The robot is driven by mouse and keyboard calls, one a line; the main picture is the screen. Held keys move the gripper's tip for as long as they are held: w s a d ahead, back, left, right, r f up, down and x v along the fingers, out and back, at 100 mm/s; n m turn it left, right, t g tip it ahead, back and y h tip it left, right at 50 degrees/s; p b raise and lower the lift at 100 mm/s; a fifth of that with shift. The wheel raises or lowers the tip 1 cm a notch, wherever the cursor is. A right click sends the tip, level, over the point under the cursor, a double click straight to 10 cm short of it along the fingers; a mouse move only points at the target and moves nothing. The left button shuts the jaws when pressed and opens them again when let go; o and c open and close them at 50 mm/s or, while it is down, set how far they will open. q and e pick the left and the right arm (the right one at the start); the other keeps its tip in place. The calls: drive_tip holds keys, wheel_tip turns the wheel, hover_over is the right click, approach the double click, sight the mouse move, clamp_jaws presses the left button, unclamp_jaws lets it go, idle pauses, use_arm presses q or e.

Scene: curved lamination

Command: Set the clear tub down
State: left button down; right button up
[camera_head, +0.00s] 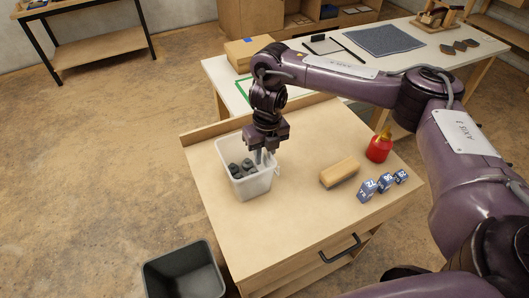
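The clear tub (252,187) is a whitish see-through bin with several dark grey pieces (241,168) inside. It is over the left part of the wooden cabinet top (290,225), roughly upright. I cannot tell whether its base touches the top or hangs just above it. My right gripper (264,158) points down at the tub's back right rim, with its fingers astride the wall and shut on it. The fingertips are partly hidden by the tub wall. My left gripper is not in view.
On the cabinet top, right of the tub, are a wooden-backed block (340,172), a red bottle (379,148) and blue numbered cubes (384,182). A low wooden lip (215,127) edges the back. A dark bin (183,272) stands on the floor. The front middle of the top is clear.

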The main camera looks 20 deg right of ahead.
drive_tip(key=shift+r, duration=0.55)
wheel_tip(320, 180, up, 11)
drive_tip(key=p, duration=0.2)
drive_tip(key=shift+d, duration=0.35)
